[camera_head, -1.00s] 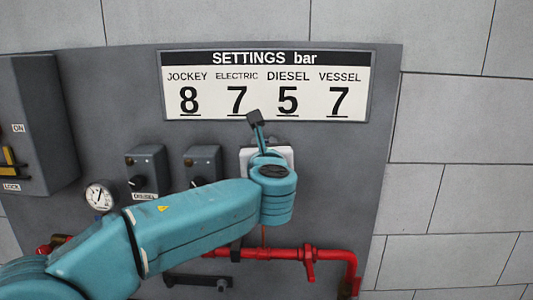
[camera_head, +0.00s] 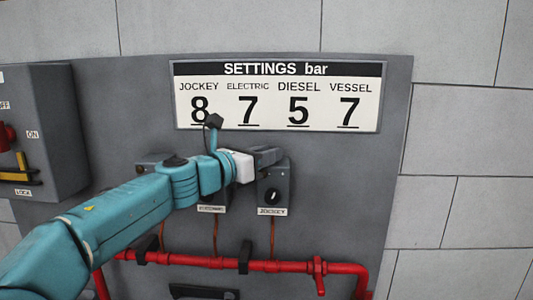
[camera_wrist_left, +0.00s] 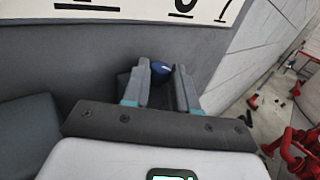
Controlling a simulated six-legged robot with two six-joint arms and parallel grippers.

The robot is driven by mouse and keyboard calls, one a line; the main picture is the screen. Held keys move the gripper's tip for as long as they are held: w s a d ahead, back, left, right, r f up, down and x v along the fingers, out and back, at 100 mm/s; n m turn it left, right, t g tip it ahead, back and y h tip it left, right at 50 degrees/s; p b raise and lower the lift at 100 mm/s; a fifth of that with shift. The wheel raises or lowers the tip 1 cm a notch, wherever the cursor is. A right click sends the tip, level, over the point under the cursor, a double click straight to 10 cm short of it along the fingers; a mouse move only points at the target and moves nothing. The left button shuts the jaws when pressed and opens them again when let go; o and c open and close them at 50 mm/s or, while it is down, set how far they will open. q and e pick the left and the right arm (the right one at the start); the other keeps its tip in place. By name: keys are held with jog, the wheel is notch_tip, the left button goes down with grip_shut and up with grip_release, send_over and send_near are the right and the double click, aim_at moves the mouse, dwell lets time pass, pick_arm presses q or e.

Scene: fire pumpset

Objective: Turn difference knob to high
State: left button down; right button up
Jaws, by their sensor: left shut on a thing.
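A dark blue knob (camera_wrist_left: 161,68) shows between the finger ends of my left gripper in the left wrist view. My left gripper (camera_head: 266,156) is shut on this knob. In the head view its white body and grey fingers point right, across the upper part of the grey control boxes. The knob itself is hidden in the head view. The left gripper (camera_wrist_left: 165,85) fills the middle of the wrist view. I cannot read the difference label or the knob's setting. My right gripper is in neither view.
A grey box labelled JOCKEY (camera_head: 274,190) has a black knob. Another label (camera_head: 211,209) sits left of it, partly unclear. A settings board (camera_head: 278,97) hangs above. Red pipes (camera_head: 290,266) run below. A grey box with a yellow lever (camera_head: 20,174) stands at the left.

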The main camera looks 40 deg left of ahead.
pick_arm(q)
jog(key=shift+a+m+h, duration=0.1)
jog(key=shift+m+h, duration=0.3)
jog(key=shift+h, duration=0.3)
jog(key=c, duration=1.1)
grip_release()
jog(key=shift+o, duration=1)
jog(key=shift+w, duration=0.2)
jog(key=shift+s, duration=0.15)
jog(key=shift+s+a, duration=0.1)
jog(key=shift+s, duration=0.15)
jog(key=b+v, duration=0.4)
jog(key=v, duration=1.1)
jog(key=shift+s, duration=0.35)
